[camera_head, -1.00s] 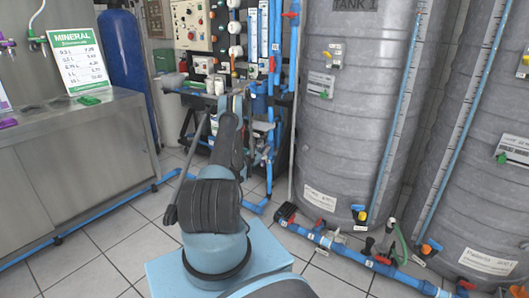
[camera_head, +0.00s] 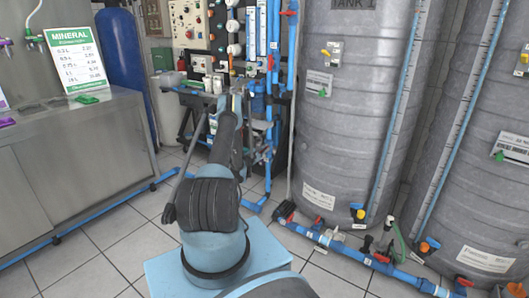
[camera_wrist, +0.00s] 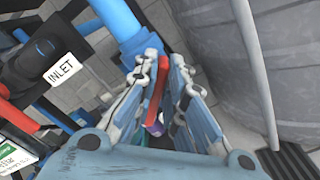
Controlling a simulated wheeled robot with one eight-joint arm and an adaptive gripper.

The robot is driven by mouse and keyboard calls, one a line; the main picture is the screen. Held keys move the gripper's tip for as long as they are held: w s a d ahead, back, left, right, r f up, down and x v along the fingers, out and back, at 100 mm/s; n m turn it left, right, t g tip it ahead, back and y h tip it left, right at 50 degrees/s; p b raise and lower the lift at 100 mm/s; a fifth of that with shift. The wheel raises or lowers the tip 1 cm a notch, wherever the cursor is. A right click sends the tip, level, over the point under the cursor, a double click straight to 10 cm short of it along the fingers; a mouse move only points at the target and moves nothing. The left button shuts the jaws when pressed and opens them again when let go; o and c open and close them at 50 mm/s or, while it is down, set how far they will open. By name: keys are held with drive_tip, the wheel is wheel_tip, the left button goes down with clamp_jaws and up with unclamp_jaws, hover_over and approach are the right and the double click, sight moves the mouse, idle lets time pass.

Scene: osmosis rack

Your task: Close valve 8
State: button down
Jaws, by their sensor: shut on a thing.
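In the wrist view a red lever handle (camera_wrist: 155,98) lies between the two fingers of my gripper (camera_wrist: 163,72). My gripper is shut on this handle. The handle sits beside a thick blue pipe (camera_wrist: 118,22). No number shows on the valve, so I cannot tell from the picture that it is valve 8. In the head view my arm reaches toward the blue pipework of the rack, and the arm mostly hides the gripper and the handle.
A black part with an INLET label (camera_wrist: 62,68) is close on the left in the wrist view. A grey tank (camera_head: 350,120) stands to the right of the rack. Blue floor piping (camera_head: 340,247) runs before the tanks. A steel counter (camera_head: 75,170) stands at left.

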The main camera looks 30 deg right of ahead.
drive_tip(key=shift+w+a, duration=0.15)
drive_tip(key=c, duration=1.8)
unclamp_jaws()
drive_tip(key=shift+o, duration=0.7)
drive_tip(key=shift+r, duration=0.1)
wheel_tip(320, 180, up, 10)
drive_tip(key=shift+f, duration=0.2)
